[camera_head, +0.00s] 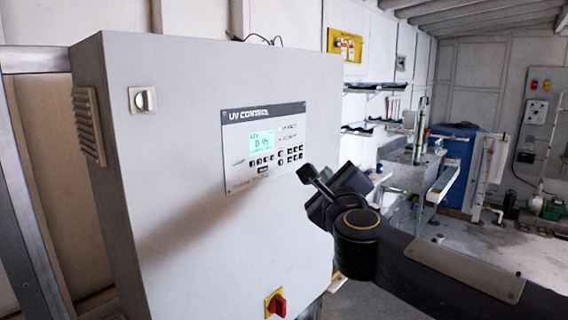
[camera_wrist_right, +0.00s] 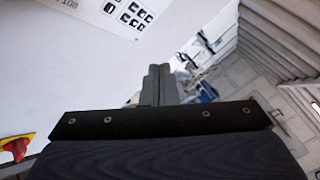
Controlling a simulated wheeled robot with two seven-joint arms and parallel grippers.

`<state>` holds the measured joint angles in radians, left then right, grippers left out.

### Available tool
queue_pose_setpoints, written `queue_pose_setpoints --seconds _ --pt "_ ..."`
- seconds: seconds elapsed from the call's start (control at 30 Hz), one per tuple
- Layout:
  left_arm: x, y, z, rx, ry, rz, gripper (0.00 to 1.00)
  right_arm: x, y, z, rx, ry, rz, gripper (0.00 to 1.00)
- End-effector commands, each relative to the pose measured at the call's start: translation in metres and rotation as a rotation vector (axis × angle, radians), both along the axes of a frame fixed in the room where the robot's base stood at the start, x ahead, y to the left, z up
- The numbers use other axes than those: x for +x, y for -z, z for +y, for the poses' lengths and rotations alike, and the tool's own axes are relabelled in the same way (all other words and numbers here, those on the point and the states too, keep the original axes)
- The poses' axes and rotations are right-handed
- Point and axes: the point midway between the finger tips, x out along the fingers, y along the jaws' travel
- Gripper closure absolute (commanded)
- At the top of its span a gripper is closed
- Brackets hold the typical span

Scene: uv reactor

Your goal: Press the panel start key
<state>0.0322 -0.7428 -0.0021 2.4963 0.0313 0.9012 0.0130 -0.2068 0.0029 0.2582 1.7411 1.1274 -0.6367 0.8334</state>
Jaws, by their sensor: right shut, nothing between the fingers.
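The UV control panel (camera_head: 266,146) is set in the front of a large white cabinet (camera_head: 210,70). It has a lit green display (camera_head: 261,141) and rows of small dark keys (camera_head: 290,155); I cannot read which one is the start key. Some keys (camera_wrist_right: 131,14) show at the top of the right wrist view. My right gripper (camera_head: 312,173) is shut and empty. In the head view its fingertips are just right of the panel's lower right part; I see no contact with a key. My left gripper is not in view.
A red and yellow rotary switch (camera_head: 276,304) sticks out low on the cabinet, and also shows in the right wrist view (camera_wrist_right: 16,148). A grey knob (camera_head: 143,99) is at upper left. Behind on the right are shelves (camera_head: 372,87), a blue tank (camera_head: 462,165) and open floor.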

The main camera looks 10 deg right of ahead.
Motion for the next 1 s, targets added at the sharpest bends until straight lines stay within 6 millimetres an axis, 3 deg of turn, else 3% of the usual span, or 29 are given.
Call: queue_pose_setpoints --seconds 0.37,1.0 --pt "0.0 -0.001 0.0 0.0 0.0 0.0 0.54 0.004 0.0 0.004 -0.004 -0.003 0.0 1.0" --pt "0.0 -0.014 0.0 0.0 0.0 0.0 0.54 0.064 0.0 0.051 -0.005 -0.004 0.0 1.0"
